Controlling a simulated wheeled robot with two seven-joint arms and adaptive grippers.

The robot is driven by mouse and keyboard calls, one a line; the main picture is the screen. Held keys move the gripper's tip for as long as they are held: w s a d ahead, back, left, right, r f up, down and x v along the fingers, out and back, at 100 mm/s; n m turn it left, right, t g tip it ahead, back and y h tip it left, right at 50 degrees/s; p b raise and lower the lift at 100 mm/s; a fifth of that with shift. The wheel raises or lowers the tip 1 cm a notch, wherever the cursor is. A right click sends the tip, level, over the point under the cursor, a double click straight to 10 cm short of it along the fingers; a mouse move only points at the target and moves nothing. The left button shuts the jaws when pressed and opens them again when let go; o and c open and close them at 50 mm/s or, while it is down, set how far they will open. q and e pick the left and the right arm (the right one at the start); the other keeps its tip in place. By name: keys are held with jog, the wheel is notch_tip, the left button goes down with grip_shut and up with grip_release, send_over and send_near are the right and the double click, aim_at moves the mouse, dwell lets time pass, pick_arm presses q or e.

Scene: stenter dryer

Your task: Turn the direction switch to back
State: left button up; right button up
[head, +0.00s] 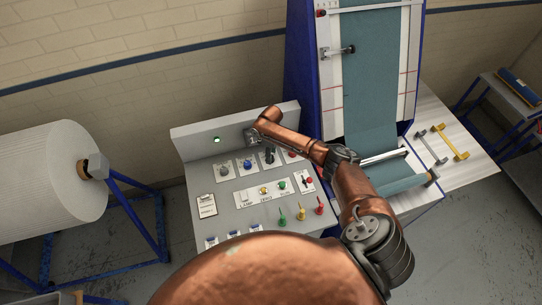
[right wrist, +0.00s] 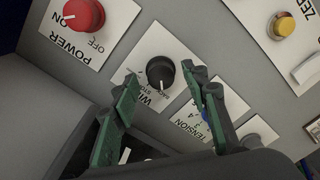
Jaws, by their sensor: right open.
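The direction switch is a round black knob (right wrist: 160,70) on a white label plate. In the right wrist view its lettering is upside down; "BACK" and "STOP" seem readable below it, partly covered. A small pale mark shows on the knob's lower part. My right gripper (right wrist: 163,79) is open, with one green-padded finger on each side of the knob. I cannot tell whether either finger touches it. In the head view my right gripper (head: 267,148) is over the upper part of the control panel (head: 236,222), at the dark knob. My left gripper is out of view.
The red power knob (right wrist: 85,14) is close by on one side. The blue knob (head: 247,164) and grey knob (head: 224,171) are on the other. A yellow button (right wrist: 283,25) and green, yellow and red levers (head: 301,213) are on the panel. A raised back wall (head: 216,140) borders it.

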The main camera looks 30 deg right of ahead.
notch_tip(320, 180, up, 11)
dwell(0.3)
jog(key=shift+d, duration=0.1)
dwell(0.4)
